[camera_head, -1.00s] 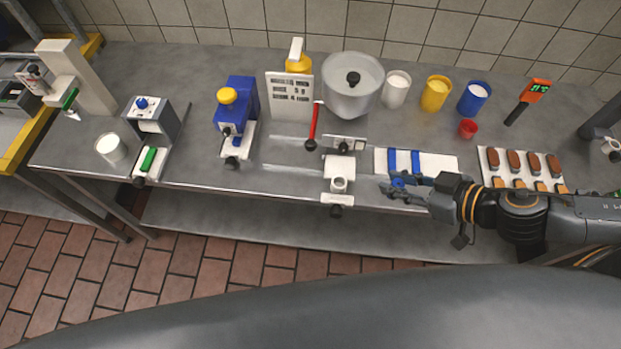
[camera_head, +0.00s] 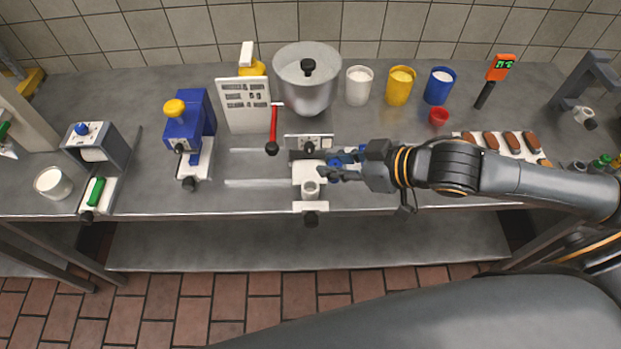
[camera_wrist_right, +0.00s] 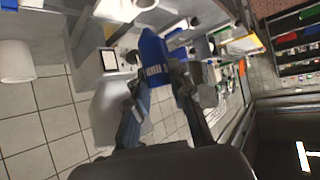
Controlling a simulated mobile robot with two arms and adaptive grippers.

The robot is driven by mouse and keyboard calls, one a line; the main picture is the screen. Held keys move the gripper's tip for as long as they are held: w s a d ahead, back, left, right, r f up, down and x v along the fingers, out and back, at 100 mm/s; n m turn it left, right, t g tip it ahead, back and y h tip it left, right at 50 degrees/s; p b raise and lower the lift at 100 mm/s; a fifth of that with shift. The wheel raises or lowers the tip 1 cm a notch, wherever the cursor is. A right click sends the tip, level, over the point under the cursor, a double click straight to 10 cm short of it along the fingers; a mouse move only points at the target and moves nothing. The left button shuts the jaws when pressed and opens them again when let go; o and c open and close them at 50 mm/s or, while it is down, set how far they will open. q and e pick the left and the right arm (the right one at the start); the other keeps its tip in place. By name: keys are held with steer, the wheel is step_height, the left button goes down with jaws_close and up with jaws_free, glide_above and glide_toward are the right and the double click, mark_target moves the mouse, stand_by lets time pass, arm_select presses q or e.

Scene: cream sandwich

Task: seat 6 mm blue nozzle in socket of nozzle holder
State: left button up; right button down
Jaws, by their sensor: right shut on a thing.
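The nozzle holder (camera_head: 308,170) is a white block at the front edge of the table in the head view, with a pale round socket part (camera_head: 310,188) at its front. My right gripper (camera_head: 324,171) is just right of the holder, its fingertips close to the socket part; I cannot tell whether anything touches. In the right wrist view a blue nozzle (camera_wrist_right: 152,48) with small markings sits between the fingers of the gripper (camera_wrist_right: 160,85), which is shut on it. In the head view the held nozzle is not clearly seen. Blue shows (camera_head: 347,157) behind the fingers. My left gripper is out of view.
Behind the holder stand a steel pot (camera_head: 306,90), a sign (camera_head: 246,105) and a red-handled tool (camera_head: 273,128). White (camera_head: 359,86), yellow (camera_head: 400,87) and blue (camera_head: 439,86) cups stand behind my arm.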

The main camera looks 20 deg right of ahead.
steer(key=x, duration=0.2)
steer(key=f+p+x, duration=0.1)
steer(key=x, duration=0.4)
steer(key=shift+s+d+f, duration=0.1)
steer(key=shift+d+f, duration=0.05)
steer(key=shift+f, duration=1.95)
steer(key=shift+f, duration=0.1)
steer(key=c, duration=1.2)
jaws_free()
steer(key=shift+b+v, duration=0.8)
steer(key=shift+v, duration=5.25)
